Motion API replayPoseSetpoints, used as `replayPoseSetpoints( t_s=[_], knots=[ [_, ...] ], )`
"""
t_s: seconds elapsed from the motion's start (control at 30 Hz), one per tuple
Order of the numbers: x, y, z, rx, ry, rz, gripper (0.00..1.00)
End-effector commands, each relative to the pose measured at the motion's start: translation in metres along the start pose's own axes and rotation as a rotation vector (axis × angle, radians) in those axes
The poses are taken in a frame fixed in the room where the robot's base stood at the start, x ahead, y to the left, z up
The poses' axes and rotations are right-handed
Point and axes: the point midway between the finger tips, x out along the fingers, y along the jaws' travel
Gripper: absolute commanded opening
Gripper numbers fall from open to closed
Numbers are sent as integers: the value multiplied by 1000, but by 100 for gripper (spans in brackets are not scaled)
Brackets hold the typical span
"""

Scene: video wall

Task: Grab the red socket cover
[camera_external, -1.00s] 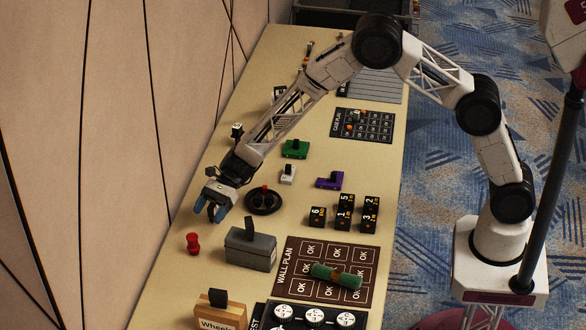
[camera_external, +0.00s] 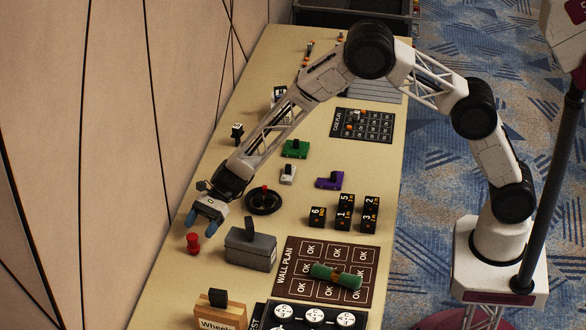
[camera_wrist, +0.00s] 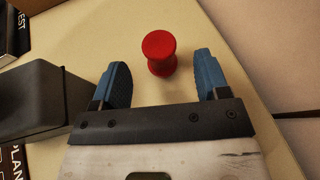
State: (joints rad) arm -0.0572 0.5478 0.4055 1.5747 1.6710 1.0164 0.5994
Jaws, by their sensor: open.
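The red socket cover (camera_external: 193,243) is a small red spool-shaped piece standing upright on the tan table near its left edge. In the wrist view the red socket cover (camera_wrist: 160,53) shows between and just beyond the blue fingertips. My gripper (camera_external: 203,218) is above and slightly to the right of it in the external view. In the wrist view my gripper (camera_wrist: 160,80) has its two blue fingers spread wide with nothing between them. It is open and does not touch the cover.
A grey box with a dark handle (camera_external: 250,248) stands close to the right of the cover; it also shows at left in the wrist view (camera_wrist: 40,100). A black round base with a red knob (camera_external: 263,200) lies behind. A wooden block labelled Wheels (camera_external: 220,312) stands in front. The wall borders the table's left.

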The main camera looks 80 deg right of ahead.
Motion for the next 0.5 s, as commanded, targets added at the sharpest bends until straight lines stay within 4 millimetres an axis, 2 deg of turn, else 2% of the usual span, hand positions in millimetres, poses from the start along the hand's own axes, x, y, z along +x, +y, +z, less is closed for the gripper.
replayPoseSetpoints(
  t_s=[0.3,0.5],
  knots=[
    [38,0,0,-1,1,1,69],
    [48,0,0,0,0,1,69]
  ],
)
